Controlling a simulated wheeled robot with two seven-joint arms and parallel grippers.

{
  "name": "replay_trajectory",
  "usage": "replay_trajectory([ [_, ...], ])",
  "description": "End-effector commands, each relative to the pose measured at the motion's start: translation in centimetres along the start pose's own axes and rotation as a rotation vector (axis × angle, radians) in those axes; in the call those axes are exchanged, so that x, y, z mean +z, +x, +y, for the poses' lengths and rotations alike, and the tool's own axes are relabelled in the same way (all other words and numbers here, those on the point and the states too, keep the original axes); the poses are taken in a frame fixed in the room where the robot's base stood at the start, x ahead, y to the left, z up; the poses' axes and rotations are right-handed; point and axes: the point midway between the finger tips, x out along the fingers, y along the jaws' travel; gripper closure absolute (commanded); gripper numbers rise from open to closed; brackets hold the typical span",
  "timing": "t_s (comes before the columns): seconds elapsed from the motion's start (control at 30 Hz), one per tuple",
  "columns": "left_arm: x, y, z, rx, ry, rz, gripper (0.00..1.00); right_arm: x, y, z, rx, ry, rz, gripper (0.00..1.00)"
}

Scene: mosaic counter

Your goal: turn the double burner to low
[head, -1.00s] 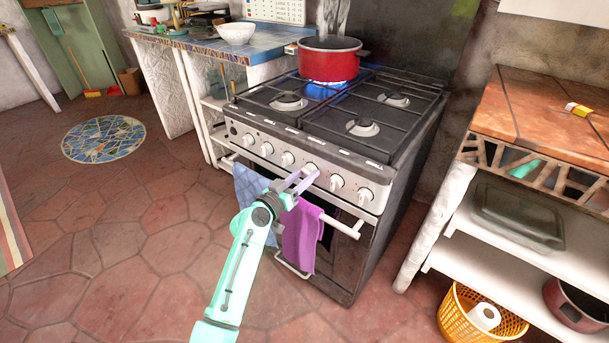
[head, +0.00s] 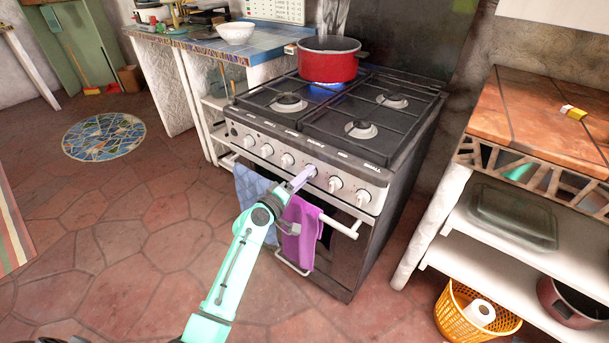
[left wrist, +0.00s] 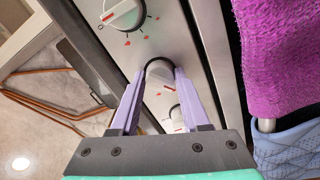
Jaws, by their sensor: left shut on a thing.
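The stove (head: 340,135) has a row of white knobs along its sloped front panel. My left gripper (head: 304,178) is at a knob (head: 311,169) right of the row's middle and is shut on it. In the left wrist view the lilac fingers (left wrist: 160,80) are on either side of the knob, which is mostly hidden between them. A neighbouring white knob (left wrist: 123,13) with a red mark shows beyond the fingertips. A blue flame (head: 325,89) burns under the red pot (head: 328,60) on the back burner. My right gripper is not in view.
A purple towel (head: 301,230) and a blue towel (head: 256,202) hang on the oven rail (head: 338,228), close below my left gripper. A tiled counter (head: 545,108) stands at right with shelves under it.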

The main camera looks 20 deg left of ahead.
Motion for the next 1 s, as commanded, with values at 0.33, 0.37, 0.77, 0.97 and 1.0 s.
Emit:
replay_trajectory([
  [0.33,0.07,-0.03,-0.06,-0.003,-0.173,-0.002,1.00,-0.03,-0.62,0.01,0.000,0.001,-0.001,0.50],
  [0.37,0.07,-0.03,-0.07,-0.003,-0.181,-0.002,1.00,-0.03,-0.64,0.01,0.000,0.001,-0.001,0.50],
  [0.77,0.08,-0.03,-0.11,-0.003,-0.213,-0.001,1.00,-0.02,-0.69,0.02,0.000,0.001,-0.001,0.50],
  [0.97,0.07,-0.03,-0.10,-0.003,-0.212,-0.001,0.39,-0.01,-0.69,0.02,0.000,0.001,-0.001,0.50],
  [1.0,0.06,-0.03,-0.09,-0.002,-0.212,-0.001,0.24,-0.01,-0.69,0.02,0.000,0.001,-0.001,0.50],
])
